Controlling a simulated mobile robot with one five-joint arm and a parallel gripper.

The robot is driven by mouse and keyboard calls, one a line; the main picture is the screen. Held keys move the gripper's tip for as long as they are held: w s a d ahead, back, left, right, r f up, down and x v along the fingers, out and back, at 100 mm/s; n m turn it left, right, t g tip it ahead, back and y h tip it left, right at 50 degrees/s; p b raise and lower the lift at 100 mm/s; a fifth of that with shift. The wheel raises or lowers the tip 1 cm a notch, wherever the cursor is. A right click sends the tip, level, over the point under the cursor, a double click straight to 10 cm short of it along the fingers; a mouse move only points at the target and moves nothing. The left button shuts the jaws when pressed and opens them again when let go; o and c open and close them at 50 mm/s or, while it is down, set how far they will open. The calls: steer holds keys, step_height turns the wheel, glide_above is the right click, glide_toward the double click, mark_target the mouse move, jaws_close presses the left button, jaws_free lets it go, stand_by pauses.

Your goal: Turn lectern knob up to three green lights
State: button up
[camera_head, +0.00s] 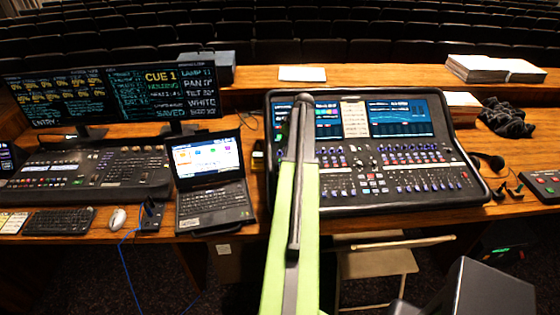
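The mixing desk (483,190) is a wide black console with several rows of small knobs (412,155) and two lit screens. No label that I can read marks one knob as the lectern knob. A few small lit buttons (368,177) show in the desk's middle; I cannot make out a column of green lights. My green arm reaches up the picture across the left part of the desk. Its narrow dark end, my gripper (303,102), appears over the left screen. I cannot see separate fingertips or whether it touches anything. My arm hides part of the left controls.
A laptop (214,203) stands left of the desk, with a lighting console (88,170) and monitors beyond. Headphones (490,160), a dark cloth (506,118) and a small red-buttoned box (543,185) lie right. A folding chair (378,264) stands below the table's front edge.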

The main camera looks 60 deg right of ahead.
mark_target(280, 151)
steer(key=b+x, duration=0.4)
steer(key=x, duration=0.2)
steer(key=shift+r, duration=0.1)
jaws_close()
